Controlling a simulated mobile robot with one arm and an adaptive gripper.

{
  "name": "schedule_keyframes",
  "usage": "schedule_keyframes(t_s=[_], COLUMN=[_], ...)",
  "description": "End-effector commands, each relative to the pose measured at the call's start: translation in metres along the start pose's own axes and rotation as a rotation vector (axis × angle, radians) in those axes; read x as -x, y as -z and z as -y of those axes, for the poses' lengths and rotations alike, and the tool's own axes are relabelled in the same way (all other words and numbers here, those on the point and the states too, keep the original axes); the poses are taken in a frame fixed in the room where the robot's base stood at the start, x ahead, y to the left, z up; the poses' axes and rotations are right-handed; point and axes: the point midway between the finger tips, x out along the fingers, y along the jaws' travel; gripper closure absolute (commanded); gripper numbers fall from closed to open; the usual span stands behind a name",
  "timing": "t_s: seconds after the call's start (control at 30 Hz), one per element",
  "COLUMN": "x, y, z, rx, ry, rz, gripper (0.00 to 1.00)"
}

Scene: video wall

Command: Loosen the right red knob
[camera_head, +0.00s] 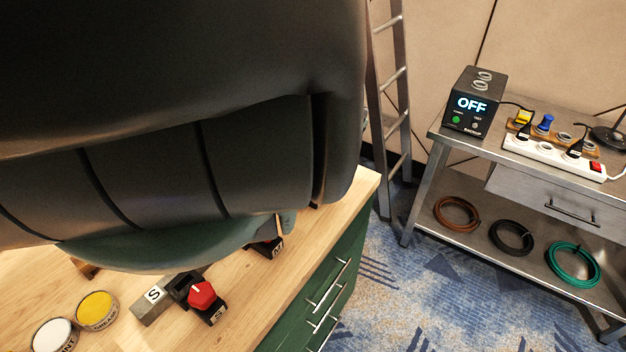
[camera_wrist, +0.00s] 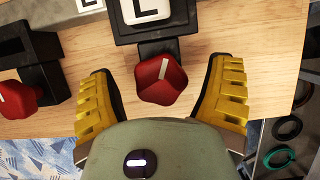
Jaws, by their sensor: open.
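In the wrist view, a faceted red knob (camera_wrist: 162,80) with a white line sits on a black clamp (camera_wrist: 155,28) marked L. My gripper (camera_wrist: 162,95) is open, its yellow-and-black fingers on either side of this knob with gaps between; I see no contact. A second red knob (camera_wrist: 18,100) is at the left edge. In the head view, one red knob (camera_head: 202,294) on a black clamp next to a grey block marked S is in plain sight.
The wooden bench top (camera_head: 250,290) ends over green drawers (camera_head: 325,300). A yellow tin (camera_head: 96,308) and a white tin (camera_head: 53,335) stand at lower left. A ladder (camera_head: 392,100) and a metal cart (camera_head: 470,165) with a box reading OFF (camera_head: 472,103) stand beyond.

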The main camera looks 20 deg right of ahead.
Motion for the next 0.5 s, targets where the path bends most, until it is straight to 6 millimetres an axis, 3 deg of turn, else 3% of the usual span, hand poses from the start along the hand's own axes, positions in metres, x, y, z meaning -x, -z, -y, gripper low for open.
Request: schedule_keyframes(t_s=[0.1,0.5], x=[0.0001,0.0001], y=[0.0002,0.0005], z=[-0.0001,-0.0003], rx=[-0.001,-0.001], ry=[0.0,-0.001], rz=[0.0,-0.001], gripper=[0.19,0.6])
